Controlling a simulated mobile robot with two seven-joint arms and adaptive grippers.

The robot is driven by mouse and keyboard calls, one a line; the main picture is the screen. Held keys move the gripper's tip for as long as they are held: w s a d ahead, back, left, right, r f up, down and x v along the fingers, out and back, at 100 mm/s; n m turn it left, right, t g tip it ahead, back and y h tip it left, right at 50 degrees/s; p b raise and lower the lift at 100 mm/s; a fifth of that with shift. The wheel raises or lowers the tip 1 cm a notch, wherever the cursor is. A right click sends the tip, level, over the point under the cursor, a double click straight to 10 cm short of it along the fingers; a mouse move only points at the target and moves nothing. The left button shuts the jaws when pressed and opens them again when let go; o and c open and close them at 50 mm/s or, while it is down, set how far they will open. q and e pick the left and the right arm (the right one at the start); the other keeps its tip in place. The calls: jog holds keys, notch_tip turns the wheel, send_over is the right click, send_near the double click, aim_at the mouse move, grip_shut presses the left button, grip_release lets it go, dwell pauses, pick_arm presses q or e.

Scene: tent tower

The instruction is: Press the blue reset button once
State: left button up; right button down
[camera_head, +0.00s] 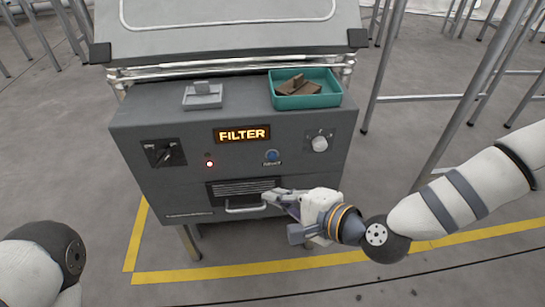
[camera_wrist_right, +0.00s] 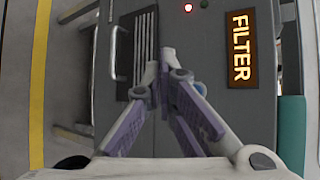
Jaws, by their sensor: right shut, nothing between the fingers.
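The blue reset button (camera_head: 272,155) sits on the front of the dark grey cabinet (camera_head: 300,178), below and right of the lit FILTER sign (camera_head: 242,134). My right gripper (camera_head: 272,196) is shut and empty, its tips in front of the panel below the button, near the right end of the handle. In the right wrist view the fingertips (camera_wrist_right: 161,72) are together, and the button (camera_wrist_right: 200,88) shows beside them, partly hidden by a finger. I cannot tell whether the tips touch the panel. My left arm shows at lower left; its gripper is out of view.
A red light (camera_head: 210,164), a dark switch (camera_head: 164,153) and a pale knob (camera_head: 320,144) are on the panel. A vent and handle (camera_head: 246,208) lie below. A teal tray (camera_head: 335,99) with brown pieces stands on top. Metal legs rise at right.

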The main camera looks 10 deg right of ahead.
aim_at(272, 156)
jog(key=w+b, duration=0.3)
jog(key=w, duration=0.5)
jog(key=shift+d, duration=0.1)
jog(key=shift+w+f, duration=0.1)
jog(key=shift+w, duration=0.05)
dwell(1.1)
jog(key=shift+w+b, duration=0.3)
jog(key=shift+w+b, duration=0.3)
jog(key=shift+w, duration=0.15)
dwell(0.5)
jog(key=shift+s, duration=0.1)
jog(key=shift+s+p, duration=0.5)
jog(key=shift+s, duration=0.3)
